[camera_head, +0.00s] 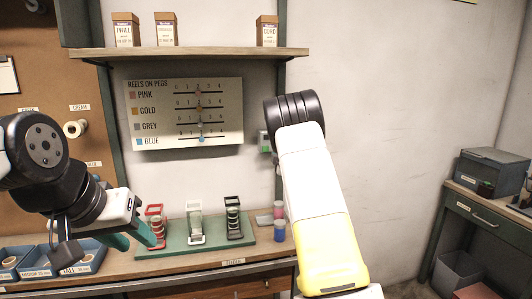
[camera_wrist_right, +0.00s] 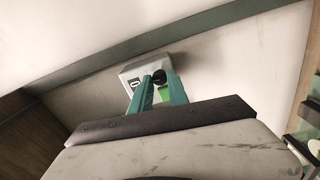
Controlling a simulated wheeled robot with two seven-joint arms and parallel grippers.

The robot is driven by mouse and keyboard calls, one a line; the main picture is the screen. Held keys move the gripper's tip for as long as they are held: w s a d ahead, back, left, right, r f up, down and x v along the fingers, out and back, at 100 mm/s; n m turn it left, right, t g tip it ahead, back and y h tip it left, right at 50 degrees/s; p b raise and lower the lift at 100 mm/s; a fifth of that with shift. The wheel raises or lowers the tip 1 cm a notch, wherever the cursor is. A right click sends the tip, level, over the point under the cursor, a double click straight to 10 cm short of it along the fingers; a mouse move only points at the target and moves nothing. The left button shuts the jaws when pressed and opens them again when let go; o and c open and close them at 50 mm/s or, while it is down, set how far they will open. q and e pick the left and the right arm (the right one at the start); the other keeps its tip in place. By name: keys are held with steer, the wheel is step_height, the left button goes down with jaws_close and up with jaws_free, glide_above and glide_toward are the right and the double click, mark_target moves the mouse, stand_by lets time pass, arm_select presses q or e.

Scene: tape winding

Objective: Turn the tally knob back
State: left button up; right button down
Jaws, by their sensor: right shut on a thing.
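The tally box (camera_wrist_right: 152,80) is a white box on the wall, with a small counter window (camera_wrist_right: 134,84) and a green patch on its face. Its black round knob (camera_wrist_right: 159,77) sits between the fingertips of my right gripper (camera_wrist_right: 158,83), which is shut on it. In the head view, the tally box (camera_head: 263,141) shows only as a sliver beside my right arm, which hides the knob and right gripper. My left gripper (camera_head: 134,238) has its green fingers apart, with no held thing visible, close to the red reel stand (camera_head: 155,228).
A chart (camera_head: 185,113) titled reels on pegs hangs above the bench. A green board (camera_head: 175,250) bears several reel stands. Pink and blue spools (camera_head: 279,230) stand at right. Blue trays (camera_head: 78,262) lie at left. A shelf (camera_head: 190,54) with boxes runs above.

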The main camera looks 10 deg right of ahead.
steer(key=shift+f+n, duration=0.1)
steer(key=shift+n, duration=0.4)
steer(key=c, duration=1.3)
jaws_free()
steer(key=s, duration=0.7)
steer(key=shift+s, duration=0.4)
steer(key=shift+d, duration=0.1)
